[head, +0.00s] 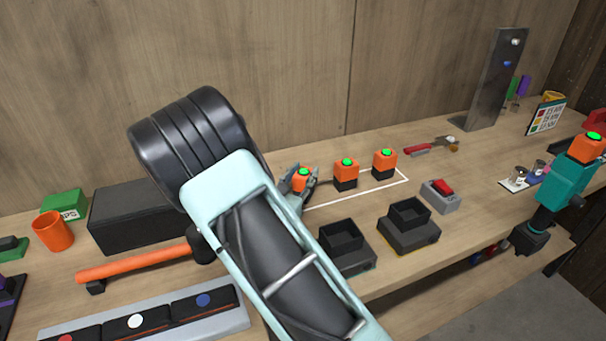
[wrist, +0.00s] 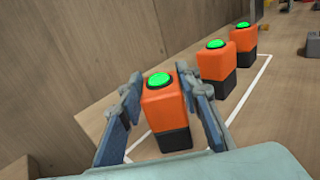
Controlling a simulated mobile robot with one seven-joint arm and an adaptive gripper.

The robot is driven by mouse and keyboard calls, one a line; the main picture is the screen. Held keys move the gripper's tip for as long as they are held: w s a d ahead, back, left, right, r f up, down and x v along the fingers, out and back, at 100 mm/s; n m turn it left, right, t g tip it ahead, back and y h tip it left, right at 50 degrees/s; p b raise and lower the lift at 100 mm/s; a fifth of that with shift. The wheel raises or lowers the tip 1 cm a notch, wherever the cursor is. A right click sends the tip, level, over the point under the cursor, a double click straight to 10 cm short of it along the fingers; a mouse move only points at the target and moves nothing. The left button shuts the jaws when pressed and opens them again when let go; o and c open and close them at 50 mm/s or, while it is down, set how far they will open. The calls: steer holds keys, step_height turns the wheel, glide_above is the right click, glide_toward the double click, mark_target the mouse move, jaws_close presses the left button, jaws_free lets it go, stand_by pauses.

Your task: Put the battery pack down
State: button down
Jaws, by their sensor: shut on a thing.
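An orange battery pack with a black base and a green top button (wrist: 163,108) sits upright between the fingers of my gripper (wrist: 165,105). In the head view my arm partly hides this pack (head: 302,184) and my gripper (head: 302,178). The held pack is at or just above the bench; I cannot tell if its base touches. Two like packs stand upright in a row beside it, the middle one (head: 346,173) and the far one (head: 385,163). They also show in the wrist view, middle (wrist: 215,70) and far (wrist: 243,48). A white outline (head: 365,191) on the bench surrounds the row.
Two empty black chargers (head: 343,244) (head: 409,225) stand in front of the row. A grey box with a red switch (head: 440,196) is to their right. A teal drill with an orange pack (head: 562,190) stands at the bench's right. An orange-handled hammer (head: 135,264) lies left.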

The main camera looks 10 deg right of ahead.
steer(key=c, duration=1.4)
jaws_free()
steer(key=shift+r, duration=0.15)
steer(key=v, duration=1.2)
